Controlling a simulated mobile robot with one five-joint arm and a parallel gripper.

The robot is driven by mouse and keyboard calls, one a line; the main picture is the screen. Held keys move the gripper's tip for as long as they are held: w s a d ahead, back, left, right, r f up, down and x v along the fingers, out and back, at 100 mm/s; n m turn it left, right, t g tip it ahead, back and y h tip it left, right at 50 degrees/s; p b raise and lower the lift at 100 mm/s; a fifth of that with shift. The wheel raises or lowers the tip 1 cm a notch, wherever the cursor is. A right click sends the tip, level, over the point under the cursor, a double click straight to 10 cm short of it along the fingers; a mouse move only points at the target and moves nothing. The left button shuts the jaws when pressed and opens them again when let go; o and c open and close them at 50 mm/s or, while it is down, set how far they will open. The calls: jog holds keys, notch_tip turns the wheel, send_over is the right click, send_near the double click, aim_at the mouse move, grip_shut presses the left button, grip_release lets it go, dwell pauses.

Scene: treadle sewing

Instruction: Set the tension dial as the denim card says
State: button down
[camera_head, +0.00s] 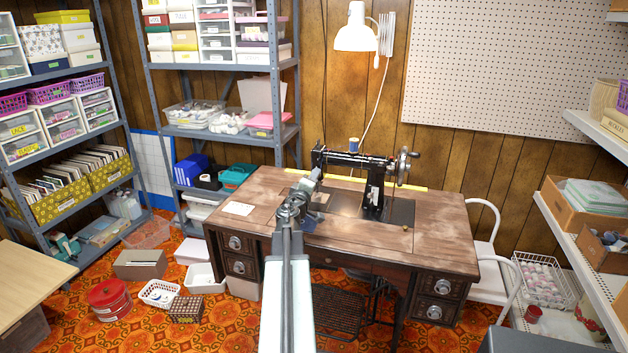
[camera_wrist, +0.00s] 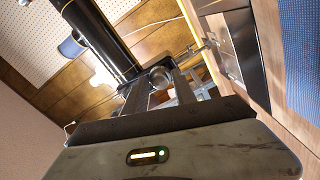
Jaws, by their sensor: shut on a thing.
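The black sewing machine (camera_head: 375,175) stands on the wooden treadle table (camera_head: 440,235). My gripper (camera_head: 313,182) reaches to its left end. In the wrist view, a small round metal knob (camera_wrist: 160,77), which looks like the tension dial, sits between my two fingers (camera_wrist: 158,92). The fingers are shut on it. Its markings and setting cannot be read. The black machine arm (camera_wrist: 98,38) runs beyond it. A pale card (camera_head: 237,208) lies flat on the left of the table; its writing is too small to read, so I cannot tell whether it is the denim card.
A blue spool (camera_head: 353,144) stands on top of the machine. Blue cloth (camera_wrist: 303,50) shows at the wrist view's right edge. A white lamp (camera_head: 356,30) hangs above. A white chair (camera_head: 490,270) stands at the table's right. Baskets and boxes crowd the floor at left.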

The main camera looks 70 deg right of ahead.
jog(key=shift+s, duration=0.1)
jog(key=c, duration=1.2)
grip_release()
jog(key=a, duration=0.7)
jog(key=shift+s+a, duration=0.15)
jog(key=shift+a, duration=0.25)
jog(key=shift+f, duration=0.1)
